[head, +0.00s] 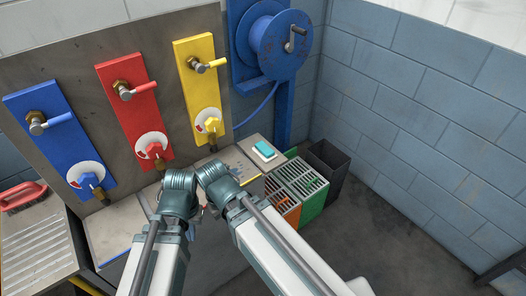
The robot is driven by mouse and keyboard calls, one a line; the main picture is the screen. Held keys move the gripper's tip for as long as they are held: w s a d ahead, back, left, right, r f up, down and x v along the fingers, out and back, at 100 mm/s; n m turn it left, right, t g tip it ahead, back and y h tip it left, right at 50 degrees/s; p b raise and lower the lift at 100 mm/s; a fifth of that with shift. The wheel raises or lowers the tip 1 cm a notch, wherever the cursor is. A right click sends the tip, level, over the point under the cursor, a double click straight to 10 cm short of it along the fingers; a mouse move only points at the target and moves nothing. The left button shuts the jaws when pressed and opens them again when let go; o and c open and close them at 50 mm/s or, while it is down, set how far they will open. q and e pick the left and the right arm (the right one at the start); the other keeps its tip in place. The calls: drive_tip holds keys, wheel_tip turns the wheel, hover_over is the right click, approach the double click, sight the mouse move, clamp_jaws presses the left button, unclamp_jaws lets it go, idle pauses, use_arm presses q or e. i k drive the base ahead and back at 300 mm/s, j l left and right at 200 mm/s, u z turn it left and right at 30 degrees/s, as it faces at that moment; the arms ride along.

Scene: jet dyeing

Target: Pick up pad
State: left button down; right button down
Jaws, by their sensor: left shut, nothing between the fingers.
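A small teal pad (264,148) lies on a light base at the right end of the grey bench (240,165). My two arms come in from below and their wrists meet over the front of the bench, left of the pad. My left gripper (203,204) is shut and empty, mostly hidden by the wrists and apart from the pad. My right gripper is hidden behind its own wrist.
Slatted orange and green bins (300,180) and a dark bin (328,160) stand right of the bench. Blue, red (134,105) and yellow valve panels and a blue hose reel (280,45) are at the back. A red-handled brush (24,196) lies far left.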

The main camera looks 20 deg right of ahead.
sight(261, 149)
drive_tip(key=u, duration=0.35)
drive_tip(key=l+u, duration=0.3)
drive_tip(key=l, duration=0.15)
drive_tip(key=l+u, duration=0.35)
drive_tip(key=l, duration=0.55)
drive_tip(key=k+l+u, duration=0.1)
drive_tip(key=l, duration=0.45)
drive_tip(key=k+l, duration=0.1)
drive_tip(key=l, duration=0.45)
drive_tip(key=u, duration=0.05)
